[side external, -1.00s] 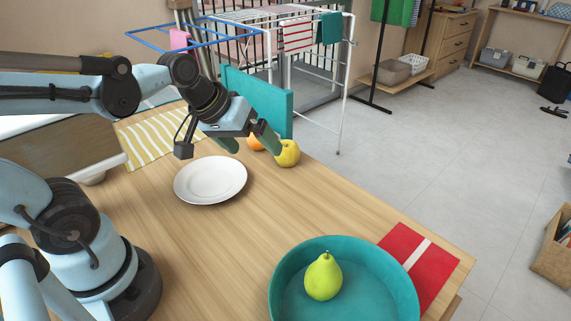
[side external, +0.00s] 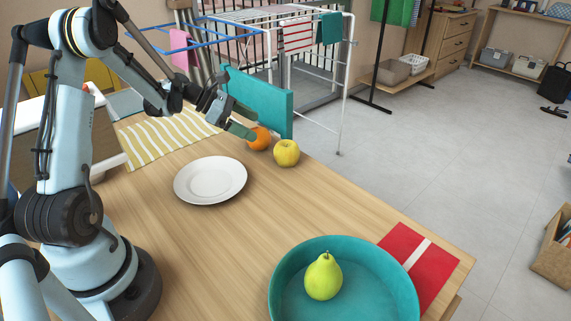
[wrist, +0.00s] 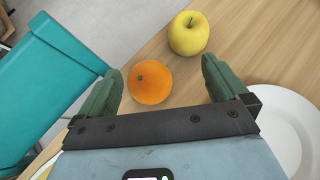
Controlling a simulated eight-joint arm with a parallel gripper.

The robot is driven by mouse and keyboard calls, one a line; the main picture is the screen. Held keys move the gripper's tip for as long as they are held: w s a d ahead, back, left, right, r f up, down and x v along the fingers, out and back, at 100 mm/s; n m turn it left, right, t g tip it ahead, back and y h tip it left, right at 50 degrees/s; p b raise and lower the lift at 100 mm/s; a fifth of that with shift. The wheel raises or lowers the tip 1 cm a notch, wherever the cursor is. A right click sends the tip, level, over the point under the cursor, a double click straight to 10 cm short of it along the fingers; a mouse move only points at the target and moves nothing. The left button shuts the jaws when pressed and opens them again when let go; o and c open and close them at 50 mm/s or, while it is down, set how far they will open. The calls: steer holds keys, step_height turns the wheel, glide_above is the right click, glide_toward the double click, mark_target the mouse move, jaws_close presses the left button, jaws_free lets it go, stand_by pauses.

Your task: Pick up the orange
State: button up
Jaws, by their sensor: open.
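The orange (side external: 259,138) sits on the wooden table near its far edge, beside a teal panel. In the wrist view the orange (wrist: 150,82) lies between my two green fingers, closer to the left one. My gripper (side external: 246,124) is open and empty. In the side view its fingertips are just left of and above the orange, and one finger overlaps the orange's left edge. The wrist view also shows my gripper (wrist: 163,85) with its fingers wide apart. I cannot tell whether a finger touches the orange.
A yellow apple (side external: 286,153) sits close to the right of the orange. The teal panel (side external: 258,101) stands behind it. A white plate (side external: 210,180) lies in front. A teal bowl (side external: 290,262) holding a green pear (side external: 323,277) is at the near right. The table's middle is clear.

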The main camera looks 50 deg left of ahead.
mark_target(259, 138)
steer(key=a+f+n, duration=0.2)
steer(key=a+f+n+t+h, duration=0.1)
steer(key=shift+s+a+n, duration=0.3)
steer(key=shift+s+a, duration=0.1)
steer(key=shift+x, duration=2.4)
steer(key=shift+c, duration=0.2)
steer(key=shift+r, duration=0.1)
steer(key=c, duration=1.1)
steer(key=shift+c, duration=0.2)
steer(key=shift+r, duration=0.15)
